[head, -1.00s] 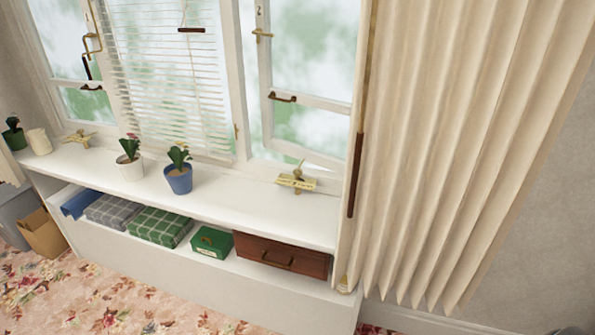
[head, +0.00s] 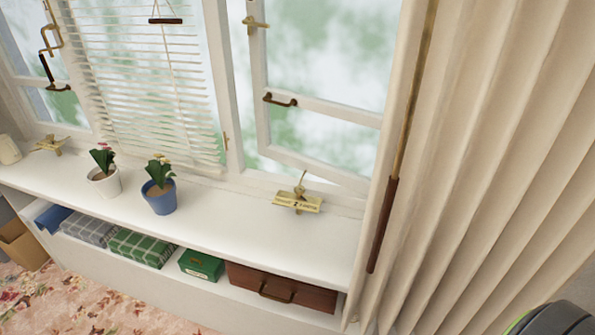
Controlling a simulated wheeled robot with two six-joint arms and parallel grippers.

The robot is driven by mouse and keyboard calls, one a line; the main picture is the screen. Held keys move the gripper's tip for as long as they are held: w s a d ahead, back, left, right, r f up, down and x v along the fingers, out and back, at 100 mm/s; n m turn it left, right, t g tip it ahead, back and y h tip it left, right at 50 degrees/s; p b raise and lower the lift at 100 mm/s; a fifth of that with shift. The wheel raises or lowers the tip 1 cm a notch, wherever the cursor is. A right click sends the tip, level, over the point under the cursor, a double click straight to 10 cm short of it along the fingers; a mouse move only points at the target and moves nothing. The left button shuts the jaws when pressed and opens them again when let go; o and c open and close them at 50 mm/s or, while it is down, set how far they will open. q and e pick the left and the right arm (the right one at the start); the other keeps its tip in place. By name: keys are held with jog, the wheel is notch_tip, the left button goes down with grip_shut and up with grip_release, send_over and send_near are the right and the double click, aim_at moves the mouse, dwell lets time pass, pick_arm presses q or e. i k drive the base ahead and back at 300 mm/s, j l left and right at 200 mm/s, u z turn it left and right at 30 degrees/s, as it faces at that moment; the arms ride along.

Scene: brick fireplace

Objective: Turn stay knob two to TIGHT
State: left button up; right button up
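A brass stay with a small labelled plate and a knob (head: 299,199) sits on the white sill at the foot of the right window. The plate appears to carry a "2", but the rest of its lettering is too small to read. A second brass stay (head: 49,145) sits on the sill at the far left. Neither of my grippers shows in the head view. A dark rounded part with a green edge at the bottom right corner seems to be mine.
Potted plants in a white pot (head: 104,182) and a blue pot (head: 160,198) stand left of the near stay. The cream curtain (head: 480,170) and its dark-handled rod (head: 382,225) hang to the right. A shelf below holds folded blankets, a green box (head: 201,266) and a brown case (head: 280,288).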

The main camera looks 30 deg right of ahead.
aim_at(299, 190)
jog(key=i+z, duration=0.1)
jog(key=z, duration=0.3)
jog(key=i+l+z, duration=0.1)
jog(key=z, duration=0.3)
jog(key=i+z, duration=0.15)
jog(key=z, duration=0.25)
